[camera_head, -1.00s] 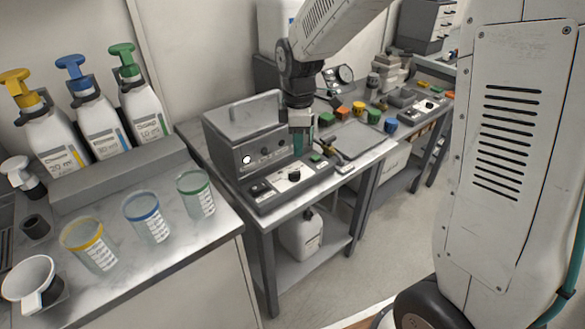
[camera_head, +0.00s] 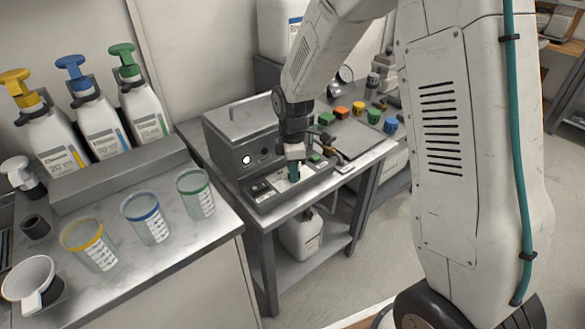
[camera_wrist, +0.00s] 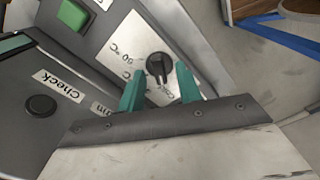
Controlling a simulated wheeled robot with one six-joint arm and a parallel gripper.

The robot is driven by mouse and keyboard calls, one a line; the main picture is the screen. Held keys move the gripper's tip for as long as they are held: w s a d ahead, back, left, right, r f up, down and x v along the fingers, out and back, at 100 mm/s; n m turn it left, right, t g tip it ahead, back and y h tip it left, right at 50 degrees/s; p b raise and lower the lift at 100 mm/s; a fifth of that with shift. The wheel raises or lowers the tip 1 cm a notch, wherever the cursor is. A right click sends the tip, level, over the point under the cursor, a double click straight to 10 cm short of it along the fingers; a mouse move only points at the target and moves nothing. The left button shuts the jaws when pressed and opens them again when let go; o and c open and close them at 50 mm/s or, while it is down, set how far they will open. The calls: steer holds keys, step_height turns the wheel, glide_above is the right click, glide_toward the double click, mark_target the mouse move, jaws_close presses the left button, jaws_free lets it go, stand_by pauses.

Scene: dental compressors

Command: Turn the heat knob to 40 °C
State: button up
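The heat knob (camera_wrist: 158,66) is a round black dial on a white plate marked with °C figures. In the wrist view it lies just beyond and between my two teal fingertips, not clasped by them. My gripper (camera_wrist: 158,88) is open and empty, with a gap between the fingers. In the head view my gripper (camera_head: 294,172) hangs over the control panel (camera_head: 262,200) at the front of the grey metal box (camera_head: 235,150), hiding the knob.
A green button (camera_wrist: 75,14) and a black knob labelled Check (camera_wrist: 40,106) sit on the panel near the heat knob. Bottles and measuring cups (camera_head: 147,218) stand on the left bench. A flat grey plate (camera_head: 350,142) lies right of the panel.

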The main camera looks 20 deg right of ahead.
jaws_close()
steer(key=m, duration=0.5)
steer(key=shift+w+m, duration=0.1)
steer(key=shift+m, duration=0.3)
steer(key=m, duration=0.5)
steer(key=shift+d+m, duration=0.15)
steer(key=shift+m, duration=0.25)
stand_by(0.4)
jaws_free()
